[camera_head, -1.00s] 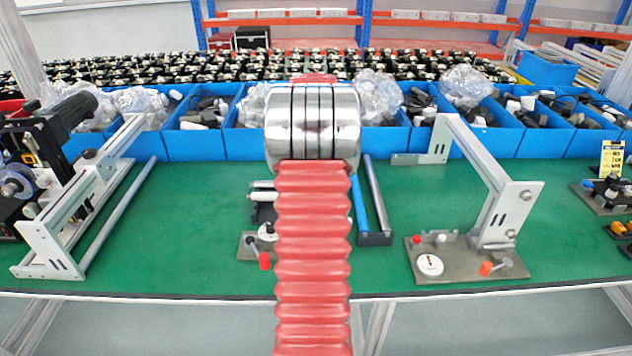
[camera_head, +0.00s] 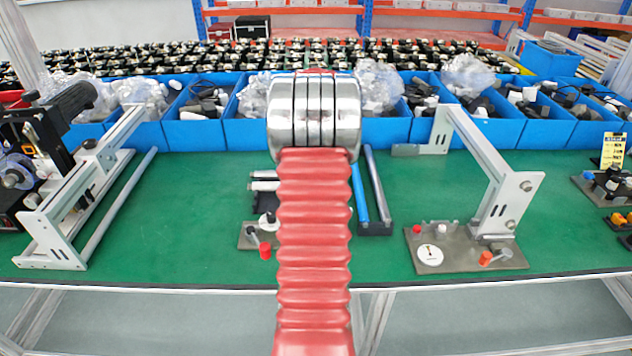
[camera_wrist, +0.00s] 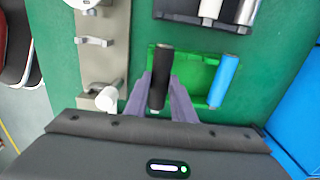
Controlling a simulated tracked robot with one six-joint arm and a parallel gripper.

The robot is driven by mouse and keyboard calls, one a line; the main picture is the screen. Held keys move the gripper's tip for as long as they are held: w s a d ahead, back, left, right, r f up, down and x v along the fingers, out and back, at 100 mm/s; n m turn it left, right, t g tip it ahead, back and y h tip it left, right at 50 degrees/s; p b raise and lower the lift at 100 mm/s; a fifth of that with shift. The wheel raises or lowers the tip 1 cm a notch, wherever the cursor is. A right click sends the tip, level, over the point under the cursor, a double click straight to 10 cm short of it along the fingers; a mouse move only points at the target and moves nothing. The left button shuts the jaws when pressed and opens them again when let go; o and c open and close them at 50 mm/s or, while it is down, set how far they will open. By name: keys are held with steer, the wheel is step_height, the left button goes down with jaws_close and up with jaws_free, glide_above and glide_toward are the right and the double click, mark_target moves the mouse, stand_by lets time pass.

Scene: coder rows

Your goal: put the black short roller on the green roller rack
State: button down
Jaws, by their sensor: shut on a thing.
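The black short roller (camera_wrist: 161,78) is in the wrist view, upright in the picture between the two grey-purple fingers of my gripper (camera_wrist: 160,95). My gripper is shut on it. The green roller rack (camera_wrist: 195,72) lies under and to the right of the roller. I cannot tell whether the roller touches the rack or hangs just above it. A short blue roller (camera_wrist: 223,80) lies at the rack's right side. In the head view my red arm hides my gripper, the black roller and the rack.
A black rack (camera_head: 374,229) holds a long blue and a grey roller. A grey plate fixture (camera_wrist: 102,45) stands left of the gripper in the wrist view. Metal frames stand left and right (camera_head: 510,205). Blue bins (camera_head: 190,135) line the back.

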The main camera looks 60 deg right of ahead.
steer(key=shift+f, duration=0.15)
stand_by(0.3)
steer(key=shift+f, duration=0.6)
steer(key=shift+f, duration=0.1)
steer(key=shift+f, duration=0.3)
stand_by(0.6)
steer(key=shift+f, duration=0.4)
steer(key=shift+f, duration=0.15)
stand_by(0.5)
steer(key=c, duration=1.4)
jaws_free()
steer(key=shift+c, duration=0.2)
